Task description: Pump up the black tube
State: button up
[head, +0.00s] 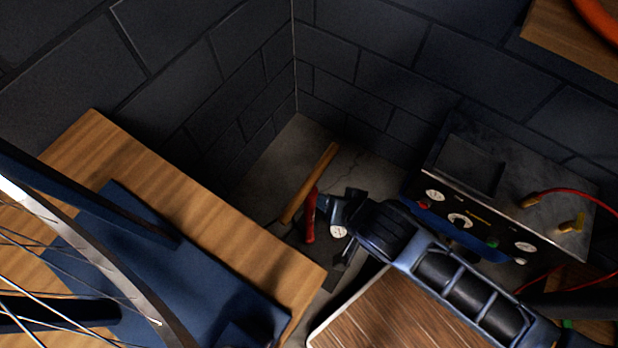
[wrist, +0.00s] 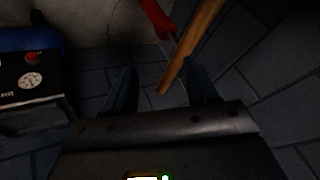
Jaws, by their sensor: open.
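I cannot make out the black tube for certain in either view. A long wooden bar (head: 310,184) stands out over the floor corner beside a red handle (head: 310,216). A round white gauge (head: 338,231) shows just below my gripper (head: 334,206); whether these belong to one pump I cannot tell. My gripper is open and appears empty. In the wrist view, the wooden bar (wrist: 192,48) and the red handle (wrist: 157,17) with a thin metal rod lie beyond my open gripper (wrist: 160,74), nearer its right finger. No contact is clear.
A dark box with gauges, knobs and a red hose (head: 478,228) stands right. A wooden bench (head: 205,217) with a blue mat (head: 178,290) and a spoked wheel (head: 95,250) is left. An orange ring (head: 598,18) sits on a shelf top right. Dark block walls close the corner.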

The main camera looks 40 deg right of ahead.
aim_at(311, 180)
jog(key=w+m, duration=0.1)
jog(key=w, duration=0.1)
jog(key=w+f+m+g+h, duration=0.1)
jog(key=w, duration=0.1)
jog(key=w+m+g, duration=0.1)
jog(key=w+m, duration=0.1)
jog(key=w, duration=0.1)
jog(key=shift+a+f+h+b, duration=0.2)
jog(key=shift+f+h+b, duration=0.15)
jog(key=shift+h+b, duration=0.05)
jog(key=shift+w+m+g, duration=0.6)
jog(key=shift+w+m, duration=0.1)
jog(key=shift+w, duration=0.05)
jog(key=shift+x, duration=3.75)
jog(key=shift+d, duration=0.1)
